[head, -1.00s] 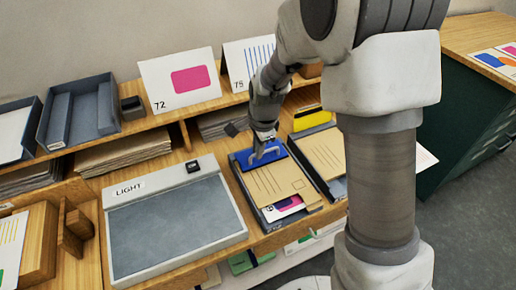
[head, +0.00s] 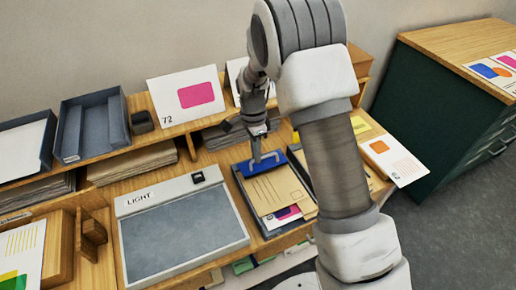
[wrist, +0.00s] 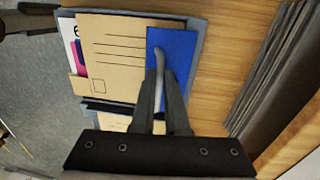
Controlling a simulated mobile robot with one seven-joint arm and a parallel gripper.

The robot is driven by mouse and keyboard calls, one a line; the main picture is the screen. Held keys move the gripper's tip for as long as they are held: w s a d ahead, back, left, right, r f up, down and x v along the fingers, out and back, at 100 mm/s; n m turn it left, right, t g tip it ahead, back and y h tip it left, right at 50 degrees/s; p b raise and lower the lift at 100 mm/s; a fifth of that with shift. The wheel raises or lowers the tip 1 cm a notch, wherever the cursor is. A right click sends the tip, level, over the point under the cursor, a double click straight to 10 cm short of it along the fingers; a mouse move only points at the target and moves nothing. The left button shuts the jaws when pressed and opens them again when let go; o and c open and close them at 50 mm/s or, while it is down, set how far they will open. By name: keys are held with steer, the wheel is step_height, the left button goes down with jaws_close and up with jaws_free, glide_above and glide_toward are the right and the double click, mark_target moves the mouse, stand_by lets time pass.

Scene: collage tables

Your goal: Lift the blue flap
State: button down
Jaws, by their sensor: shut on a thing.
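The blue flap (head: 245,168) lies across the back end of a dark tray that holds a tan envelope (head: 277,188). In the wrist view the flap (wrist: 176,48) is a blue strip beside the envelope (wrist: 118,50), with a pale grey curved handle (wrist: 160,62) on it. My gripper (head: 258,157) reaches down to the flap from behind. In the wrist view its two fingers (wrist: 163,85) are closed around the handle, hiding its lower part. The flap looks roughly flat; I cannot tell whether it is raised at all.
A grey light box (head: 185,230) stands left of the tray. Card 72 (head: 186,95) leans on the shelf behind. A card with an orange square (head: 393,158) lies to the right. My arm hides much of the bench there. A green cabinet (head: 440,110) stands far right.

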steer(key=w+g+p, duration=0.1)
steer(key=w+a+r+g+h+p, duration=0.1)
steer(key=shift+w+g, duration=0.1)
steer(key=shift+g, duration=0.2)
steer(key=shift+w+a+g+h, duration=0.2)
steer(key=shift+w+g+h, duration=0.2)
steer(key=shift+g, duration=0.25)
steer(key=shift+w+a+g+h, duration=0.15)
steer(key=shift+w+g+h, duration=0.15)
steer(key=shift+w+g, duration=0.3)
steer(key=c, duration=0.9)
jaws_free()
steer(key=shift+r, duration=0.25)
steer(key=s+d+r, duration=0.1)
steer(key=d+r, duration=0.2)
steer(key=s+d+r, duration=0.1)
steer(key=d+r, duration=0.3)
steer(key=s+d+r+b, duration=0.1)
steer(key=d+r, duration=0.2)
steer(key=d, duration=0.1)
steer(key=shift+s+d+r, duration=0.1)
steer(key=shift+r, duration=0.2)
